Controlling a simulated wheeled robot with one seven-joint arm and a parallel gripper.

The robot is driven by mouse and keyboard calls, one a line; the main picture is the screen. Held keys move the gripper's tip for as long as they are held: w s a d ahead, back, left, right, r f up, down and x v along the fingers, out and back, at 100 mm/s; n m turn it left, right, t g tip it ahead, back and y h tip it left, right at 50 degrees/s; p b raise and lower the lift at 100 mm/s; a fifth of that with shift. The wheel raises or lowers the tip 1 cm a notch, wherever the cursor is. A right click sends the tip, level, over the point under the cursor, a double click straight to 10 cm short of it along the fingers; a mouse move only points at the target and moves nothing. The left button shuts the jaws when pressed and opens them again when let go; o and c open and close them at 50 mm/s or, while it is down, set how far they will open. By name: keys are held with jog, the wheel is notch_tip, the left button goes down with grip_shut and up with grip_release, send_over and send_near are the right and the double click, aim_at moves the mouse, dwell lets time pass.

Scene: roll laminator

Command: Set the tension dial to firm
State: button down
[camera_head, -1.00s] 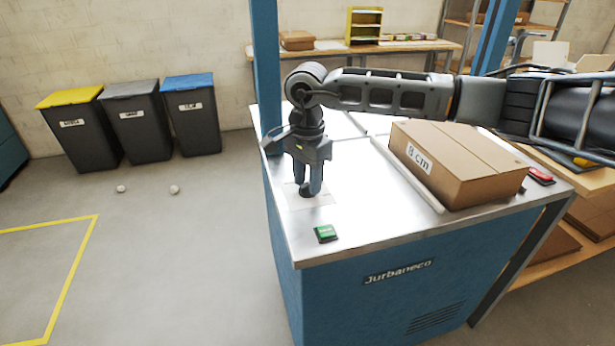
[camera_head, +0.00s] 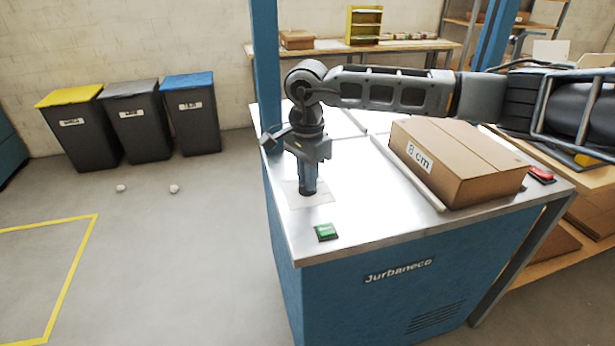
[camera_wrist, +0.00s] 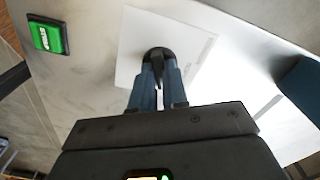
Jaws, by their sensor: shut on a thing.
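The tension dial (camera_wrist: 157,53) is a small dark round knob on a pale plate (camera_wrist: 185,35) on the machine's metal top. My gripper (camera_wrist: 158,78) points down and is shut on the dial's raised dark grip, one blue-grey finger on each side. In the head view my gripper (camera_head: 308,188) stands over the same plate (camera_head: 318,198), and its fingers hide most of the dial. The plate's markings are too faint to read, so the dial's setting cannot be told.
A green button (camera_head: 326,232) sits near the front left corner and a red button (camera_head: 541,174) at the right. A cardboard box (camera_head: 460,165) marked "8 cm" lies on the top. A blue post (camera_head: 265,70) rises close behind my gripper.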

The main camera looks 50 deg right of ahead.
jog(key=m+b, duration=0.3)
jog(key=m, duration=0.3)
jog(key=shift+f, duration=0.1)
jog(key=shift+m+b, duration=1.3)
jog(key=shift+m, duration=1.4)
jog(key=c, duration=1.1)
grip_release()
jog(key=shift+c, duration=0.2)
jog(key=shift+r, duration=4.05)
